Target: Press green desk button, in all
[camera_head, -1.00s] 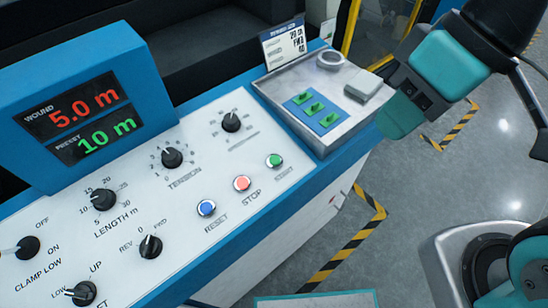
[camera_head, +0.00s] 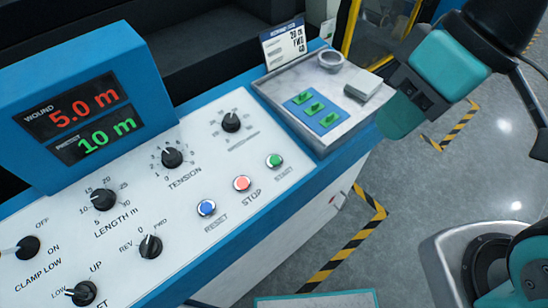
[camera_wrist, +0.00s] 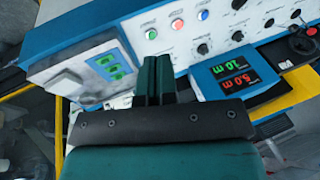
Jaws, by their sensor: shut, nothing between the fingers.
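The green button (camera_head: 274,161), labelled START, is at the right end of the button row on the white desk panel. It also shows in the wrist view (camera_wrist: 151,33), beyond my fingers. A red STOP button (camera_head: 242,183) and a blue RESET button (camera_head: 206,208) sit to its left. My gripper (camera_head: 396,118) is shut and empty, with its teal fingers together. It is to the right of the green button, by the right end of the desk, and apart from the button. In the wrist view my shut fingers (camera_wrist: 154,62) hide part of the desk edge.
Several black knobs and a display (camera_head: 88,118) reading 5.0 m and 10 m are on the left.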

